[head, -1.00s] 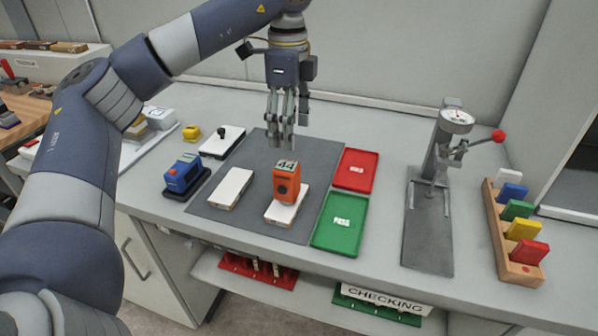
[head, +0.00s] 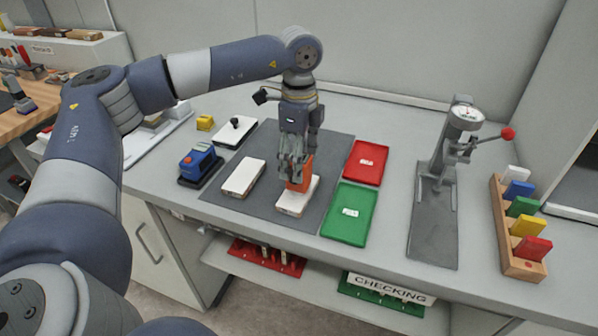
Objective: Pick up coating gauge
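The orange gauge (head: 303,183), which I take as the coating gauge, stands on a white block (head: 297,204) on the dark grey mat (head: 262,207). My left gripper (head: 292,172) points down at the gauge, its fingers in front of and over the gauge's left and upper part. The fingers hide the gauge's display and most of its face. Whether they are closed on it cannot be told. The gauge still appears to rest on the block. My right gripper is not in view.
Left are a second white block (head: 242,178) and a blue device (head: 198,163) on a black base. Right are a red tray (head: 365,172), a green tray (head: 349,221), a press-like stand with dial (head: 434,220) and a wooden rack (head: 517,262) of coloured plates.

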